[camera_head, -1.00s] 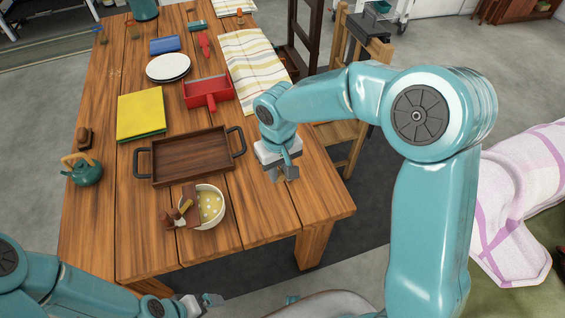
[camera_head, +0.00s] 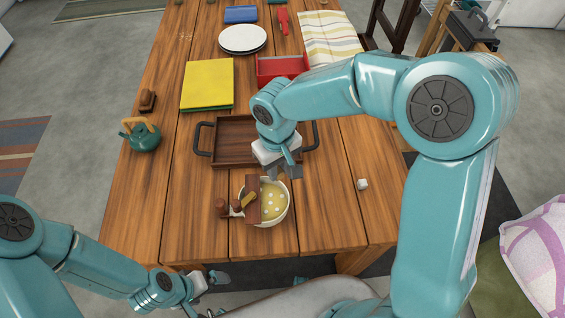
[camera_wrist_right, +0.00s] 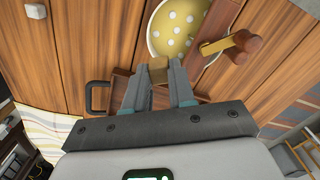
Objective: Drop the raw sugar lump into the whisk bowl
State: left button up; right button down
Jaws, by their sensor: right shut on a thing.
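My right gripper (camera_head: 291,172) is above the far right rim of the whisk bowl. In the right wrist view it is shut on a small tan-brown cube, the raw sugar lump (camera_wrist_right: 158,69). The lump is hidden by the fingers in the head view. The whisk bowl (camera_head: 276,205) is pale outside, yellow with white dots inside, and also shows in the wrist view (camera_wrist_right: 172,30). A gold rod with brown knobs (camera_head: 237,206) and a dark brown strip (camera_head: 253,190) overlap its left side. My left gripper (camera_head: 217,279) is low, off the table's near edge; its jaw state is unclear.
A white cube (camera_head: 362,183) lies right of the bowl. A brown tray (camera_head: 232,127) stands just behind it. A teal kettle (camera_head: 143,137), yellow folder (camera_head: 207,84), red box (camera_head: 280,67) and white plates (camera_head: 243,39) are farther off. The table's near left is clear.

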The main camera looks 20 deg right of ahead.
jog(key=shift+a+f, duration=0.45)
jog(key=shift+a, duration=0.05)
jog(key=shift+s+d+r, duration=0.1)
jog(key=shift+s, duration=0.1)
notch_tip(320, 180, down, 3)
jog(key=b, duration=0.3)
pick_arm(q)
jog(key=f, duration=0.2)
jog(key=f+b, duration=0.1)
jog(key=f, duration=0.2)
jog(key=shift+w+a, duration=0.15)
jog(key=shift+w, duration=0.05)
pick_arm(e)
jog(key=shift+f, duration=0.6)
